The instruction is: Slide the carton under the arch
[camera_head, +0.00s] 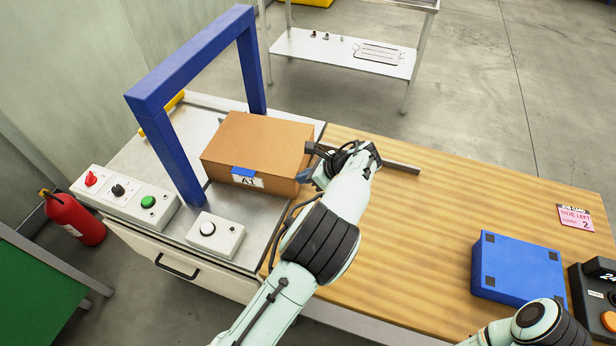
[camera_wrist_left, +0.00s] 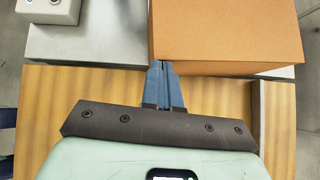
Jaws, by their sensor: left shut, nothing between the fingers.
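The brown carton (camera_head: 258,147) with a blue-and-white "A1" label (camera_head: 246,177) lies flat on the metal top. Its left end appears to be in the opening of the blue arch (camera_head: 190,64), between the posts; its right end is near the wooden top. My left gripper (camera_head: 314,168) is at the carton's right side. In the left wrist view its blue fingers (camera_wrist_left: 160,66) are together and empty, tips at the side of the carton (camera_wrist_left: 225,30); I cannot tell whether they touch. My right arm shows at the bottom right, its gripper out of view.
A button panel (camera_head: 122,196) and a white-knob box (camera_head: 214,236) sit on the metal top, left of and in front of the carton. A dark bar (camera_head: 400,167) lies right of my left gripper. A blue box (camera_head: 518,268) stands at right. The middle wooden top (camera_head: 425,215) is clear.

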